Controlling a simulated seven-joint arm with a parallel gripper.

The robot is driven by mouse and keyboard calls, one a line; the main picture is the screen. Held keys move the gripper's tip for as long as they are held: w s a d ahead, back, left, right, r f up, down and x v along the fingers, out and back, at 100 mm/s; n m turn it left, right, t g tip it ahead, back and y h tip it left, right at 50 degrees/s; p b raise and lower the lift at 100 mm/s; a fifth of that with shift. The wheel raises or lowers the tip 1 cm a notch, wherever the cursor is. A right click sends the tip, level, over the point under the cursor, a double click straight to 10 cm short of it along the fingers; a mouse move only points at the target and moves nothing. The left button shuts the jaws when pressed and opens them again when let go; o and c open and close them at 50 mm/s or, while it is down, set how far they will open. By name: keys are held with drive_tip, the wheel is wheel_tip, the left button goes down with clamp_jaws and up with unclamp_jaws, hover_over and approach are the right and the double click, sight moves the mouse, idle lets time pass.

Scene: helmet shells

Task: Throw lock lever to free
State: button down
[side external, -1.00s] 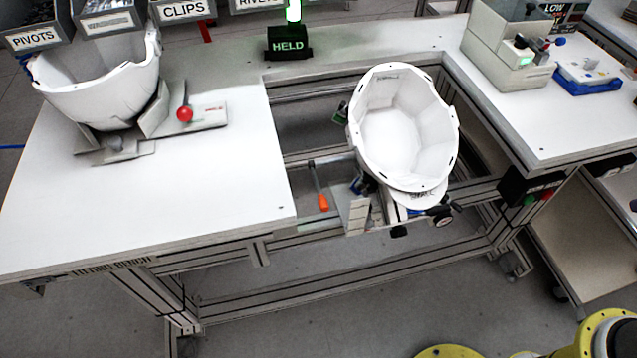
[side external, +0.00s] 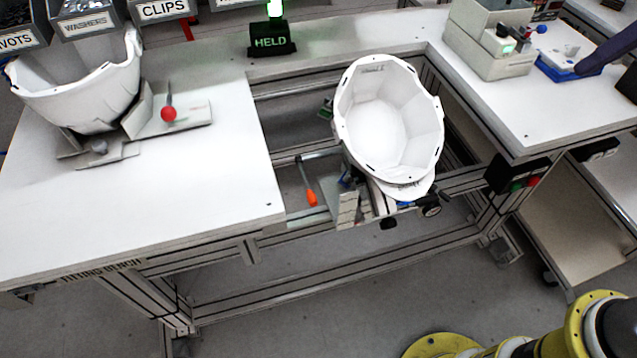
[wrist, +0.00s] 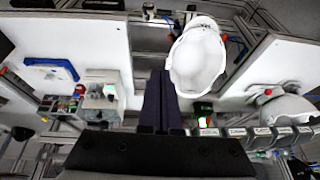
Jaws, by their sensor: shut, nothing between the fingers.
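A lever with an orange grip (side external: 311,197) hangs in the opening of the bench frame, left of a white helmet shell (side external: 388,118). The shell sits open side up in a holder in that opening, and it also shows in the wrist view (wrist: 197,60). A sign reading HELD (side external: 270,40) stands behind, under a lit green lamp. My gripper (wrist: 160,75) is shut and empty in the wrist view, its dark fingers close beside the shell in the picture. A dark part of my arm or gripper enters at the right edge of the side view, far from the orange lever.
A second white shell (side external: 85,90) rests on a left stand beside a red-knobbed lever (side external: 168,113). Labelled bins line the back left. A grey box with knobs (side external: 490,45) and a blue tray (side external: 560,72) stand on the right bench. The front left bench top is clear.

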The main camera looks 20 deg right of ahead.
drive_tip(key=w+a, duration=0.7)
drive_tip(key=a, duration=0.1)
drive_tip(key=g, duration=0.2)
hover_over(313, 194)
drive_tip(key=s, duration=0.4)
wheel_tip(313, 194, down, 26)
drive_tip(key=shift+d, duration=0.45)
drive_tip(key=shift+w+r, duration=0.1)
drive_tip(key=x, duration=1)
drive_tip(key=shift+w+a+r, duration=0.1)
drive_tip(key=shift+w, duration=0.1)
drive_tip(key=shift+t, duration=0.4)
